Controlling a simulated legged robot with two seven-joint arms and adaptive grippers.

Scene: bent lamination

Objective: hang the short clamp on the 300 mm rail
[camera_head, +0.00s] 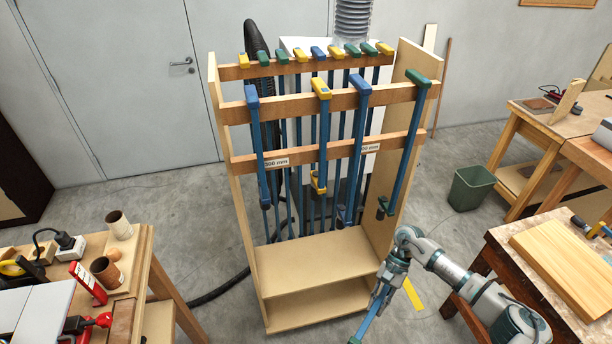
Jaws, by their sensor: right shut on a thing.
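My right gripper (384,287) is shut on a blue clamp bar (370,316), low in front of the rack's right side. The bar slants down to the left, with a green end at the bottom edge of the picture; the rest is cut off. A label (276,162) reading 300 mm is on the left part of the lower front rail (244,164). Several long clamps with blue, yellow and green heads hang from the upper front rail (290,107), their bars crossing in front of the lower rail. My left gripper is not in view.
The wooden rack (312,256) has side panels and a shelf. More clamps hang on its back rail (232,73). A second label (370,148) is partly hidden. A bench with tools (145,262) stands left, a bench with a board (560,262) right. A green bin (471,188) stands behind.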

